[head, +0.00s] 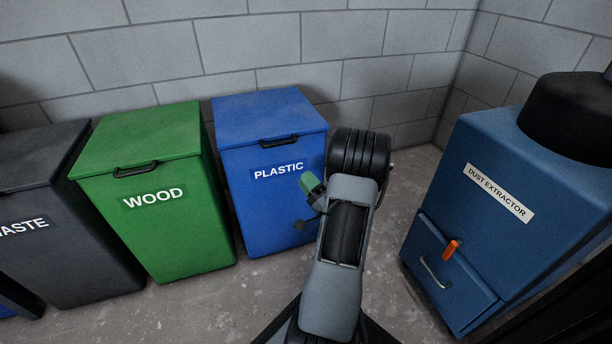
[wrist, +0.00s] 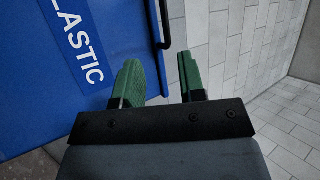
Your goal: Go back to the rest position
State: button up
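My gripper (wrist: 160,62) shows two green fingers in the wrist view. They are apart, with nothing between them. In the head view, part of my gripper (head: 310,184) shows in front of the blue plastic bin (head: 268,205), and my arm hides the rest. The plastic bin's blue front and label also show in the wrist view (wrist: 105,25), behind and to the left of the fingers. I cannot tell how far the fingers are from the bin. The bin's lid is shut.
A green wood bin (head: 155,225) and a dark grey waste bin (head: 60,250) stand left of the plastic bin, lids shut. Block walls (head: 330,45) close the back.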

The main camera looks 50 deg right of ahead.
jog(key=shift+s+d+f, duration=0.1)
jog(key=shift+s, duration=0.15)
dwell(0.5)
jog(key=w+a+r+n+g+y+p, duration=0.2)
jog(key=a+r+n+g+y+p, duration=0.25)
jog(key=a+r+y+p, duration=0.35)
jog(key=w+a+r+n+g+y+p, duration=0.3)
jog(key=a+r+g+y+p, duration=0.3)
jog(key=a+r, duration=0.35)
jog(key=s+a+r+n+g+p, duration=0.45)
jog(key=a+r+g+p, duration=0.45)
jog(key=a, duration=0.3)
jog(key=s+r+n+h+p, duration=0.1)
jog(key=s+r+h+p, duration=0.2)
jog(key=r+h+p, duration=0.3)
jog(key=s+r+n+g+h+p, duration=0.1)
jog(key=s+r+n+h+p, duration=0.1)
jog(key=r+h+p, duration=0.5)
jog(key=w+p+v, duration=0.1)
jog(key=p+v, duration=0.5)
jog(key=v, duration=0.1)
jog(key=shift+r+p, duration=0.25)
jog(key=shift+p, duration=0.05)
